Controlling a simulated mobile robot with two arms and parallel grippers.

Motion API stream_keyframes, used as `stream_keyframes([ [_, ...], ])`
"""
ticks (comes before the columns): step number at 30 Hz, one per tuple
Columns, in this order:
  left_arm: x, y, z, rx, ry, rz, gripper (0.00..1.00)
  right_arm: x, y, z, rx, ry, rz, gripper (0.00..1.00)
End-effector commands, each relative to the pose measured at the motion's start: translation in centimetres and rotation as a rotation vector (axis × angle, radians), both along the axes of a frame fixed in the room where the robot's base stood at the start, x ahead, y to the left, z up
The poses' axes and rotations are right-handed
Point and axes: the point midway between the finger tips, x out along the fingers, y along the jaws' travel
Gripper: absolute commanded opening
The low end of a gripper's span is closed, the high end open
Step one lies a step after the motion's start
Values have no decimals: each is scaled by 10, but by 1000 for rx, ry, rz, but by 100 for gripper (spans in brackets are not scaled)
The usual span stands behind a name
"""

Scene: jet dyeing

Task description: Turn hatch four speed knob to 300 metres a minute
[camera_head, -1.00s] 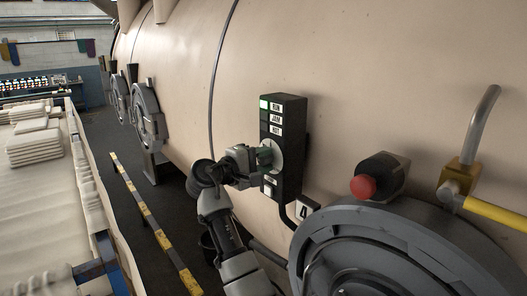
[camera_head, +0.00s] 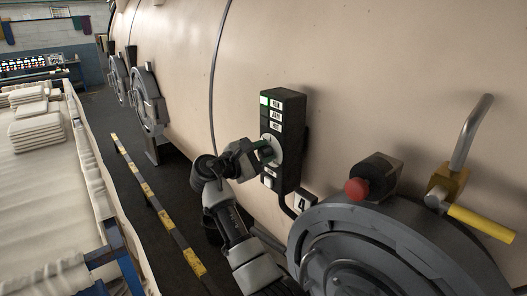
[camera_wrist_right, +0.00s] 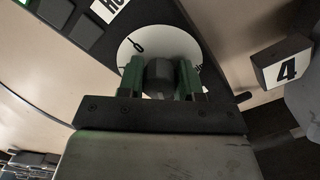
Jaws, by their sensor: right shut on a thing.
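The hatch four control box (camera_head: 284,140) is a black upright panel on the beige vessel wall, with lit labels above a pale round dial (camera_head: 276,149). The number 4 tag (camera_head: 303,202) sits just below it and also shows in the right wrist view (camera_wrist_right: 288,69). My right gripper (camera_head: 266,150) is at the dial, its green-padded fingers shut on the dark speed knob (camera_wrist_right: 159,77). The white dial plate (camera_wrist_right: 137,45) shows a black pointer mark at upper left; its figures are mostly hidden behind the fingers. My left gripper is not in view.
A yellow-handled lever (camera_head: 480,222) is at far right. A cart of folded cloth (camera_head: 45,170) lies left, beside a yellow-black floor strip (camera_head: 160,210).

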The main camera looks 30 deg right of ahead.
Motion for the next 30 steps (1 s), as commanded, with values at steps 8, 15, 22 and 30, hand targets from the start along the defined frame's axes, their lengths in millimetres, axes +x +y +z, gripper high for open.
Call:
stream_keyframes([
  [8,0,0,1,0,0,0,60,0,0,0,-3,24,2,11],
  [15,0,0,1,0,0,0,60,0,0,-1,-2,24,1,11],
  [22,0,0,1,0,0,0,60,0,0,-1,-1,22,1,60],
  [30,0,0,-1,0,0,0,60,0,3,-1,-1,21,1,60],
])
